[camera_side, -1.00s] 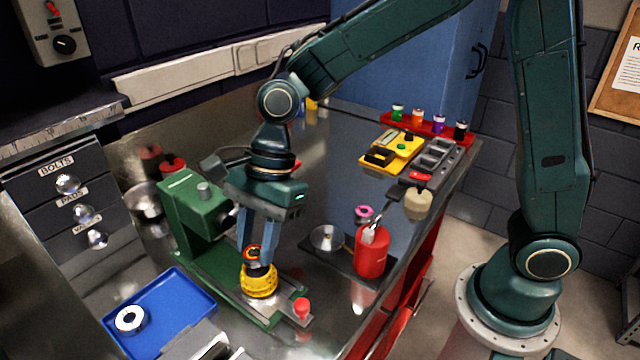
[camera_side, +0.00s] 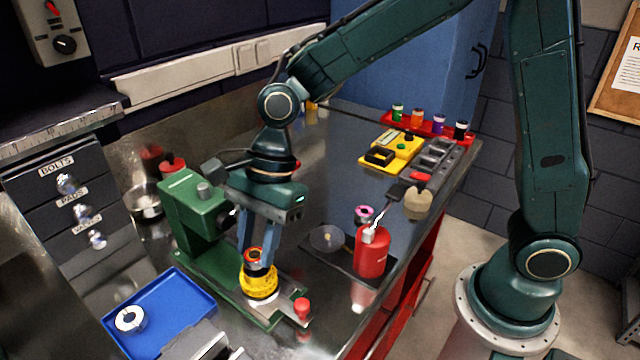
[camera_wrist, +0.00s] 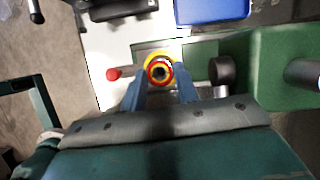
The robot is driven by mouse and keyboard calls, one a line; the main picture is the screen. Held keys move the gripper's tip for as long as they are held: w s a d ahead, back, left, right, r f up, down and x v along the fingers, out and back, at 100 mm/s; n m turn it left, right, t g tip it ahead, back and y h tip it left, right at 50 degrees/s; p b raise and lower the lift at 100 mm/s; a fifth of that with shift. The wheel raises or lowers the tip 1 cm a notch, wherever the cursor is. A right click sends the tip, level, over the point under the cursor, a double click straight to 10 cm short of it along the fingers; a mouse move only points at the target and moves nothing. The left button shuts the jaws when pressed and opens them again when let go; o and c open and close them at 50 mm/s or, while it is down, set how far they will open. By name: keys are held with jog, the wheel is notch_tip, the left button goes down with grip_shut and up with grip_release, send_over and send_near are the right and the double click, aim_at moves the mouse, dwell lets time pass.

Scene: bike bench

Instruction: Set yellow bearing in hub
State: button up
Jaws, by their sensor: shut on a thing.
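My gripper (camera_side: 256,250) points down over the green fixture, its blue fingers closed on a small ring-shaped bearing. The bearing (camera_side: 253,256) shows a red-orange rim with some yellow and a dark centre. The yellow hub (camera_side: 259,284) sits upright on the fixture directly below, with a dark part between it and the bearing's rim. In the wrist view the bearing (camera_wrist: 159,72) lies between the fingertips, roughly centred over the hub (camera_wrist: 161,55), which is mostly covered. I cannot tell whether the bearing touches the hub.
The green press (camera_side: 195,215) stands close behind the gripper. A red knob (camera_side: 302,307) is at the fixture's front end. A blue tray (camera_side: 180,295) holds a white ring (camera_side: 130,319). A red can (camera_side: 371,252) and pink ring (camera_side: 364,214) stand to the right.

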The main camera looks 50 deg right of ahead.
jog(key=shift+f, duration=0.6)
jog(key=shift+r, duration=0.85)
dwell(0.6)
jog(key=shift+f, duration=0.8)
dwell(1.0)
jog(key=o, duration=0.8)
jog(key=v, duration=1.1)
dwell(0.8)
dwell(0.4)
